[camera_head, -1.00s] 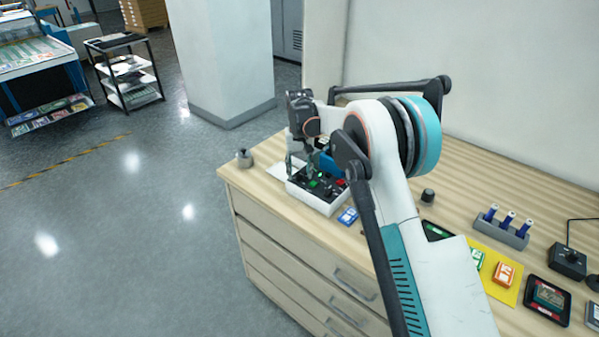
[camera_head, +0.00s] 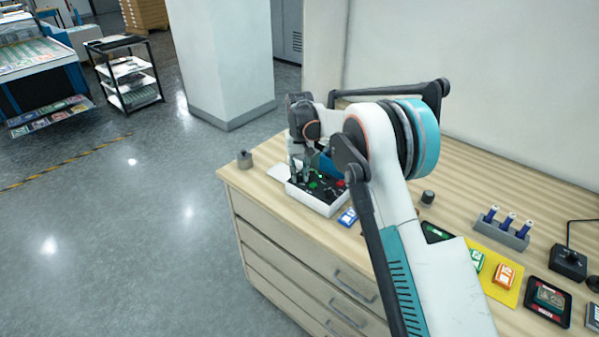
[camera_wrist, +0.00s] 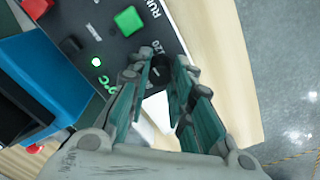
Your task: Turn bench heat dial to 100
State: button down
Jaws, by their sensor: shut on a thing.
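The heat control box (camera_head: 322,208) is a white case with a black top on the front left of the bench. In the wrist view its black panel (camera_wrist: 122,50) shows a green button (camera_wrist: 127,20), a lit green light (camera_wrist: 96,61) and printed "RUN", "120" and "°C". My gripper (camera_head: 301,172) points down at the left part of the box. In the wrist view its teal-padded fingers are shut on the dark heat dial (camera_wrist: 162,65), one on each side. The fingers hide much of the dial and its scale, so its setting is not readable.
A blue block (camera_wrist: 38,82) stands close beside the panel. A small grey cylinder (camera_head: 244,160) is at the bench's left corner.

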aim_at(299, 174)
jog(key=n, duration=0.5)
jog(key=shift+b, duration=0.35)
jog(key=n, duration=0.6)
dwell(0.5)
jog(key=c, duration=1.4)
grip_release()
jog(key=shift+o, duration=0.2)
jog(key=shift+r, duration=0.1)
notch_tip(299, 174, up, 12)
